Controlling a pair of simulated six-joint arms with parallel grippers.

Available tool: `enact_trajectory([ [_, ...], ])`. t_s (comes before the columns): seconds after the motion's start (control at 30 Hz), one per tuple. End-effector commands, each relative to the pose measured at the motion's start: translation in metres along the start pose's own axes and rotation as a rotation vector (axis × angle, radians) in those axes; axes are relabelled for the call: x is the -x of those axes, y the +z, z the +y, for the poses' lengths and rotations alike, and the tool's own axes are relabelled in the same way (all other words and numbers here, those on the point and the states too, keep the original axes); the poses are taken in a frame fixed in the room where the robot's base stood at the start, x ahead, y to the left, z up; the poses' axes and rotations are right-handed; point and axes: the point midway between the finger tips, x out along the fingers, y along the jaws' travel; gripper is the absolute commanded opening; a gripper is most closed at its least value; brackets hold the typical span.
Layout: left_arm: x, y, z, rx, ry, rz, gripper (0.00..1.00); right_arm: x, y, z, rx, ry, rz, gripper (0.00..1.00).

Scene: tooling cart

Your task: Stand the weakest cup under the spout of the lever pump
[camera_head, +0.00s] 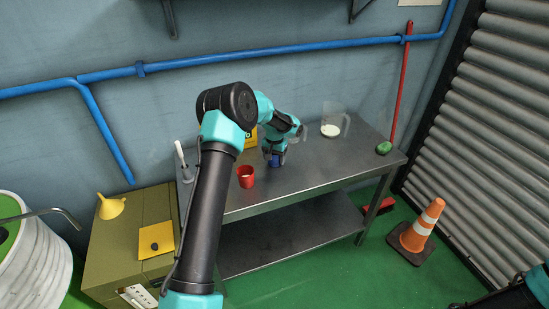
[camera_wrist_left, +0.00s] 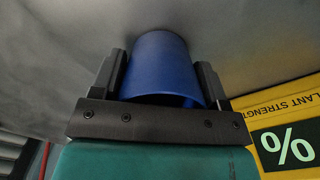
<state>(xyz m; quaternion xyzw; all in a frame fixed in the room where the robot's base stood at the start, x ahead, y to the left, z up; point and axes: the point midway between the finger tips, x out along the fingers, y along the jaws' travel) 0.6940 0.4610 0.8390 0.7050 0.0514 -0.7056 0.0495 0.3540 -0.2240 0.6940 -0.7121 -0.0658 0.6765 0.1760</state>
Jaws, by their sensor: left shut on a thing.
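A blue cup (camera_head: 275,161) is between the fingers of my left gripper (camera_head: 274,154) over the metal bench. In the left wrist view the shut fingers (camera_wrist_left: 160,72) press both sides of the blue cup (camera_wrist_left: 160,55). I cannot tell whether its base touches the bench. A red cup (camera_head: 246,178) stands on the bench to its left, nearer the front edge. A yellow sign (camera_head: 251,138) is partly hidden behind my arm; its wrist-view part (camera_wrist_left: 288,125) reads "LANT STRENGTH" with a percent sign. A bent grey tube (camera_head: 58,211) over a white drum may be the pump's spout.
A clear jug (camera_head: 333,124) with white contents stands at the bench's back. A green lump (camera_head: 383,148) lies at the bench's right end. An olive cabinet (camera_head: 115,245) holds a yellow funnel (camera_head: 110,206). An orange cone (camera_head: 417,232) stands on the floor. The bench's (camera_head: 325,170) front right is clear.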

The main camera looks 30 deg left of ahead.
Motion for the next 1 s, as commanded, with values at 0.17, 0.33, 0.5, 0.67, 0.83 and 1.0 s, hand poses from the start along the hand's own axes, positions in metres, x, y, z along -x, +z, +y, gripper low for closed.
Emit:
enact_trajectory([
  [0.17,0.0005,-0.0001,-0.0002,0.001,0.0,0.001,0.44,0.0,0.0,0.0,0.0,0.0,0.0,0.43],
  [0.33,-0.0022,0.0001,-0.0003,0.001,0.0,0.0,0.44,0.0,0.0,0.0,0.0,0.0,0.0,0.43],
  [0.5,-0.0024,0.0,-0.0003,0.001,0.0,0.0,0.81,0.0,0.0,0.0,0.0,0.0,0.0,0.43],
  [0.67,-0.0023,0.0,-0.0002,0.001,0.0,0.0,0.94,0.0,0.0,0.0,0.0,0.0,0.0,0.43],
  [0.83,-0.0023,0.0,-0.0002,0.001,0.0,0.0,0.94,0.0,0.0,0.0,0.0,0.0,0.0,0.43],
  [1.0,0.0028,-0.0002,-0.0001,0.001,0.0,0.001,0.94,0.0,0.0,0.0,0.0,0.0,0.0,0.43],
])
